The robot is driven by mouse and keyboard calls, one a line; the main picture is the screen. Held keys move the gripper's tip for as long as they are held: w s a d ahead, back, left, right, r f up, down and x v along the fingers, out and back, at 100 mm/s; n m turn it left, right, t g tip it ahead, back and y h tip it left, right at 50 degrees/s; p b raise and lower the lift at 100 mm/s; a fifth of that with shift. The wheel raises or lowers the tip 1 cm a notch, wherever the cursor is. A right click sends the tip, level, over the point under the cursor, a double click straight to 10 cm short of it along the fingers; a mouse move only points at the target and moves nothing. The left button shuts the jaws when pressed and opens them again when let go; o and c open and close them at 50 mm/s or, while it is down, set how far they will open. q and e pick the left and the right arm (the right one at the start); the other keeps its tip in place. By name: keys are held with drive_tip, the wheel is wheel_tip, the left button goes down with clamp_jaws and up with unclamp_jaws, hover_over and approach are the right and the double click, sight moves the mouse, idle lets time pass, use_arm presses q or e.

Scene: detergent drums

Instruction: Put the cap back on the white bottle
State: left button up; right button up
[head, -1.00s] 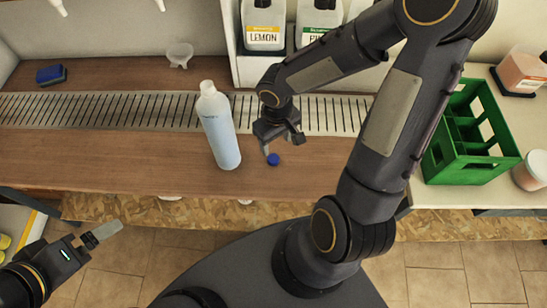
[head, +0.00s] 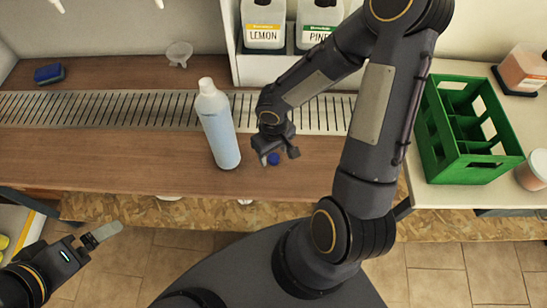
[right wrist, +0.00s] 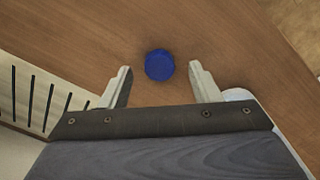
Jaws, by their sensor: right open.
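The white bottle (head: 217,125) stands upright and holds pale blue contents. Its white neck is at the top, with no blue cap on it. The blue cap (head: 273,159) lies on the wooden counter to the right of the bottle. My right gripper (head: 277,152) is open at the cap. In the right wrist view the cap (right wrist: 159,65) lies between the two spread fingertips (right wrist: 160,71), with a gap on each side. My left gripper (head: 97,237) is at the lower left, away from the bottle, and its opening is unclear.
A slotted metal grate (head: 100,109) runs along the wooden counter (head: 110,160). A funnel (head: 179,53) and a sponge (head: 49,74) are behind it. Labelled jugs (head: 263,25) stand on a shelf. A green crate (head: 468,140) is at right. The counter left of the bottle is clear.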

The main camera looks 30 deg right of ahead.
drive_tip(key=shift+f, duration=0.85)
drive_tip(key=c, duration=1)
